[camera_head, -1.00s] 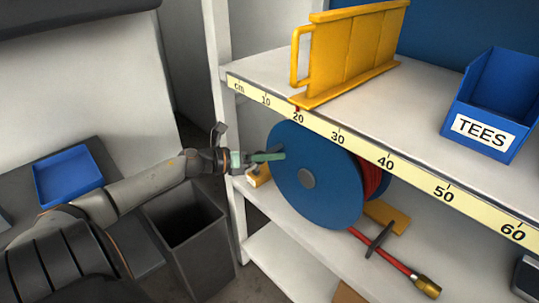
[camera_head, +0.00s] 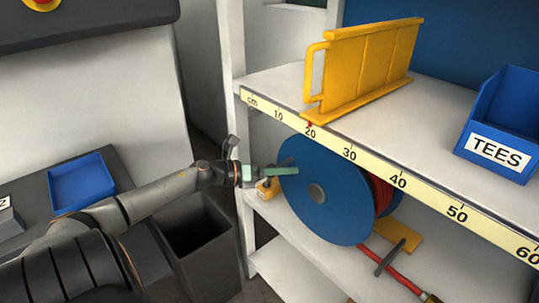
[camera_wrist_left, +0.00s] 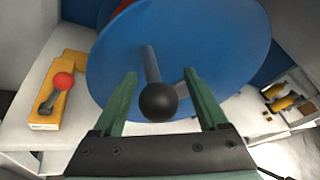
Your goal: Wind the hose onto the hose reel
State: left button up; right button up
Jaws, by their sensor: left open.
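The hose reel (camera_head: 330,205) is a blue disc with a grey hub, standing on the shelf below the ruler. Red hose (camera_head: 382,193) is wound behind the disc. Its loose part (camera_head: 403,281) runs off to the lower right, to a brass end (camera_head: 432,299) cut by the picture's edge. My left gripper (camera_head: 287,166) is open at the reel's left rim. In the left wrist view a crank with a black ball knob (camera_wrist_left: 158,102) stands out from the blue disc (camera_wrist_left: 230,45), between the spread green fingers (camera_wrist_left: 163,88). I cannot tell whether they touch it. My right gripper is not in view.
The ruler-edged shelf (camera_head: 350,152) lies above the reel, with a yellow rack (camera_head: 365,70) and a blue TEES bin (camera_head: 500,125). A yellow block with a red-knobbed lever (camera_wrist_left: 63,82) sits beside the reel. A dark open bin (camera_head: 195,235) stands below my arm.

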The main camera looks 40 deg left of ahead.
pick_arm(q)
jog(key=p+v, duration=0.1)
jog(key=v, duration=1.1)
jog(key=shift+s+p, duration=0.2)
jog(key=shift+p, duration=0.1)
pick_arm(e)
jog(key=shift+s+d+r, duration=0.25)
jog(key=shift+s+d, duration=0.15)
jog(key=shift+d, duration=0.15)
pick_arm(q)
jog(key=shift+r, duration=0.1)
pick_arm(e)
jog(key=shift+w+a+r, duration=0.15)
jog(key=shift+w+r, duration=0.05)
